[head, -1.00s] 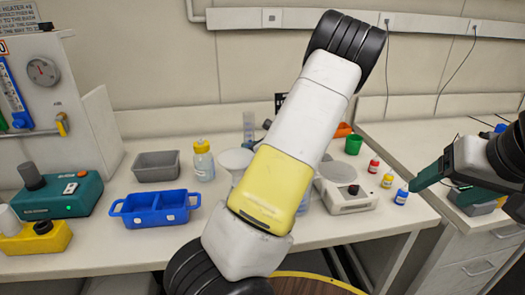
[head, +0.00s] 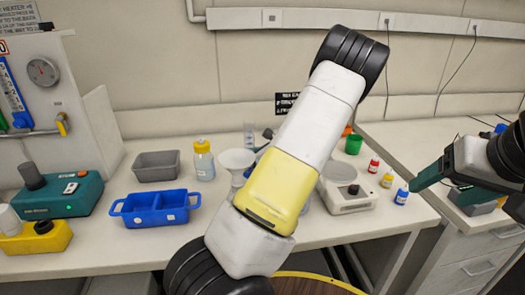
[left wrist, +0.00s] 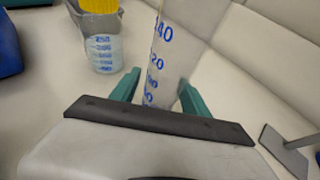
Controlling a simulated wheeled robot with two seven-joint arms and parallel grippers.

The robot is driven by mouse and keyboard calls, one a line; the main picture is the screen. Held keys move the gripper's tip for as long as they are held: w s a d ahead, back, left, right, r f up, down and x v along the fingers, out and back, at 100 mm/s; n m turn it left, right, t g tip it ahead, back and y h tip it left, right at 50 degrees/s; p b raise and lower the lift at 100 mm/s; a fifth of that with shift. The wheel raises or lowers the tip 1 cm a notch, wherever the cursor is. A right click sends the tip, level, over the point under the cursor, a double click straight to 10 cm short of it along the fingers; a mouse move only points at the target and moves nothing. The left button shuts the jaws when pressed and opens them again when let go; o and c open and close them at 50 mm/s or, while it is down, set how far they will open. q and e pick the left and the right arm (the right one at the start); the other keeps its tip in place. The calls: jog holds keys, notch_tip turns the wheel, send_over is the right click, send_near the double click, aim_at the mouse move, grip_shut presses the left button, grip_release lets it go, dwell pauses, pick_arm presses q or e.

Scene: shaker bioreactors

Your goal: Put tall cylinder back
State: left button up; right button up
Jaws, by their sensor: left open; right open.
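The tall cylinder (left wrist: 170,60), clear with blue markings, stands between the two green fingers of my left gripper (left wrist: 158,97) in the left wrist view. The fingers are open around it, one on each side; contact cannot be made out. Its top is outside that view and its lower part is hidden behind the gripper body. In the head view the cylinder (head: 249,134) shows at the back of the bench, beside my left arm, which hides my left gripper. My right gripper (head: 418,182) is open and empty at the right, near the small blue-capped bottle.
A yellow-capped bottle (head: 202,160) stands left of a white funnel (head: 236,161). A blue tray (head: 155,208) and a grey bin (head: 157,167) are further left. A white stirrer plate (head: 348,196) and small bottles are right of my arm. A grey base with a rod (left wrist: 285,150) shows nearby.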

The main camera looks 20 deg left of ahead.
aim_at(250, 149)
pick_arm(q)
jog(key=shift+r, duration=0.2)
jog(key=v, duration=0.7)
jog(key=shift+s+d, duration=0.1)
jog(key=shift+d, duration=0.1)
dwell(0.3)
jog(key=shift+r, duration=0.1)
dwell(0.4)
